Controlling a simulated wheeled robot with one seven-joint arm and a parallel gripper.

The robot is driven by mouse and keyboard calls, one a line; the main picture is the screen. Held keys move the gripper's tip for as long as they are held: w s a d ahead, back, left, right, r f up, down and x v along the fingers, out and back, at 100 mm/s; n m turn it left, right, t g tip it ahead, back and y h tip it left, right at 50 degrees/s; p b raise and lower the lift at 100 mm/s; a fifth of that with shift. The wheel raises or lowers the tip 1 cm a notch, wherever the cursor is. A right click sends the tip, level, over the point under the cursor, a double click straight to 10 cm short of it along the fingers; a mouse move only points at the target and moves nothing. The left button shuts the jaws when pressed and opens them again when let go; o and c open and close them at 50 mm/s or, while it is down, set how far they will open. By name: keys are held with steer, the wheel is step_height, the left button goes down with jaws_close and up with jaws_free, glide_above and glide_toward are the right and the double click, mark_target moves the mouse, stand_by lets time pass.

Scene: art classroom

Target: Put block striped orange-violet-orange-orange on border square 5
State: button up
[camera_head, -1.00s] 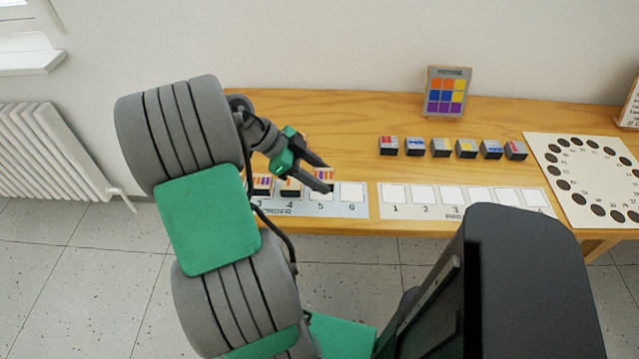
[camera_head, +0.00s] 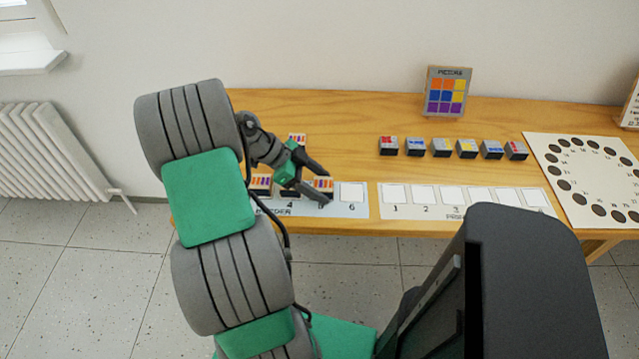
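My gripper (camera_head: 326,187) is over square 5 of the left strip, marked BORDER (camera_head: 345,209). Its fingers lie on the far and near sides of a striped block (camera_head: 323,184) with orange and violet on top, and it looks shut on it. The block is at square 5, whose number is mostly covered. Whether its underside touches the strip cannot be told. A further striped block (camera_head: 297,138) stands behind my gripper. The exact stripe order is too small to read.
Square 6 (camera_head: 352,192) is empty. A second strip (camera_head: 466,199) with empty numbered squares lies to the right. Several coloured blocks (camera_head: 441,148) stand in a row behind it. A colour-grid panel (camera_head: 447,91) stands at the back, and a dotted board (camera_head: 588,180) lies at right.

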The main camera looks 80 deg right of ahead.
steer(key=shift+w+r, duration=0.1)
steer(key=shift+r, duration=0.15)
steer(key=p+v, duration=0.1)
steer(key=v, duration=1)
steer(key=shift+w+a+r+p, duration=0.1)
steer(key=shift+w+r+p, duration=0.15)
steer(key=shift+w+p, duration=0.05)
steer(key=w+n, duration=0.1)
steer(key=w+a+n+t, duration=0.1)
steer(key=w, duration=0.1)
steer(key=w+n+h, duration=0.1)
steer(key=n, duration=0.1)
steer(key=shift+w+a+r+t, duration=0.2)
steer(key=shift+w+r+t, duration=0.1)
steer(key=shift+r, duration=0.1)
steer(key=w+a+r+n+t+h, duration=0.1)
steer(key=w+a+n+t, duration=0.4)
steer(key=w+a+n, duration=0.7)
steer(key=a+n+t+y, duration=0.1)
steer(key=a+n, duration=0.5)
steer(key=a, duration=0.2)
steer(key=a+f+n+t+y, duration=0.1)
steer(key=a+n+t, duration=0.1)
steer(key=a+n, duration=0.4)
steer(key=a+n+t+y, duration=0.1)
steer(key=a+n, duration=0.4)
steer(key=a, duration=0.7)
steer(key=shift+s+a+f+n+t+y, duration=0.2)
steer(key=shift+s+n+t+y, duration=0.2)
steer(key=shift+y, duration=0.2)
